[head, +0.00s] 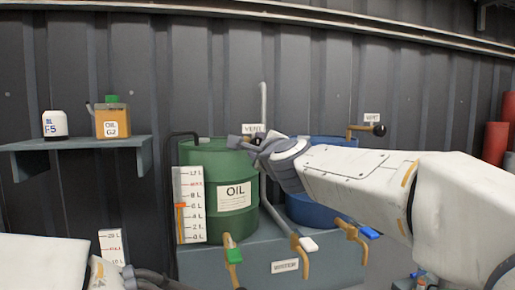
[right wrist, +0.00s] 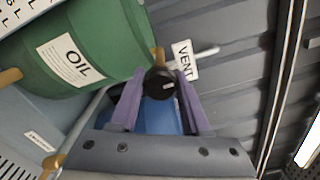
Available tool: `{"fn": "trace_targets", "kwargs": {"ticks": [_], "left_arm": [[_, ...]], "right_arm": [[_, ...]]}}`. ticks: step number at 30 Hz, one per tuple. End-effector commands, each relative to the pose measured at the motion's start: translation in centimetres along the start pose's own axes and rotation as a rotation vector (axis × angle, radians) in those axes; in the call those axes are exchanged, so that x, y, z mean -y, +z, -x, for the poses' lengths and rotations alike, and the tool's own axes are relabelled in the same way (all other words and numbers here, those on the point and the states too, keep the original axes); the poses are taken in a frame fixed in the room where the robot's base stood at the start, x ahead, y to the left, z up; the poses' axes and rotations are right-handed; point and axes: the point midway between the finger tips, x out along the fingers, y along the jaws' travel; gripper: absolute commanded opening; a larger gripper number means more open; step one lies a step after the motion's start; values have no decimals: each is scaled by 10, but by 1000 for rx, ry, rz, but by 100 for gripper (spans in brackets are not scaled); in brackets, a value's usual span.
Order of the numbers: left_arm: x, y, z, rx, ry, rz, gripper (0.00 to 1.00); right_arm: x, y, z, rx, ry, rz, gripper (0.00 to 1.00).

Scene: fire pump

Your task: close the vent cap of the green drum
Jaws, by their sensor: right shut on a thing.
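The green drum (head: 218,178), labelled OIL, stands on a grey-blue stand in the middle of the head view. In the right wrist view the drum (right wrist: 85,50) is at upper left. Its vent cap, a round black knob (right wrist: 160,83), sits beside a white VENT tag (right wrist: 185,60). My right gripper (head: 256,143) reaches in from the right at the drum's top right edge. In the wrist view its two purple fingers are closed on either side of the black knob. My left arm shows at the lower left; its gripper (head: 150,279) is partly cut off.
A blue drum (head: 305,209) stands to the right, partly behind my arm, with another VENT tag (head: 371,118) and black knob (head: 379,130) above. Taps (head: 233,252) stick out in front. A shelf (head: 80,146) at left holds an oil can (head: 112,120) and a white bottle (head: 55,124).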

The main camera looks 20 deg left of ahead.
Motion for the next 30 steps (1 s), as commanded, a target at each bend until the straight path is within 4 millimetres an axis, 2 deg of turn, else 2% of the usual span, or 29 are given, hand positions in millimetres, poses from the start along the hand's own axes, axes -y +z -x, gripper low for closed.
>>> {"fn": "trace_targets", "kwargs": {"ticks": [20, 21, 23, 24, 30], "left_arm": [[0, 0, -2, 0, 0, 0, 0], [0, 0, -2, 0, 0, 0, 0], [0, 0, -2, 0, 0, 0, 0], [0, 0, -2, 0, 0, 0, 0], [0, 0, -2, 0, 0, 0, 0]], "right_arm": [[0, -2, 0, -3, -1, -69, 0], [0, -2, 0, -3, -1, -69, 51], [0, -2, 0, -3, -1, -69, 74], [0, -1, 0, -3, -1, -68, 77], [0, 0, 0, -1, 0, -67, 77]]}}
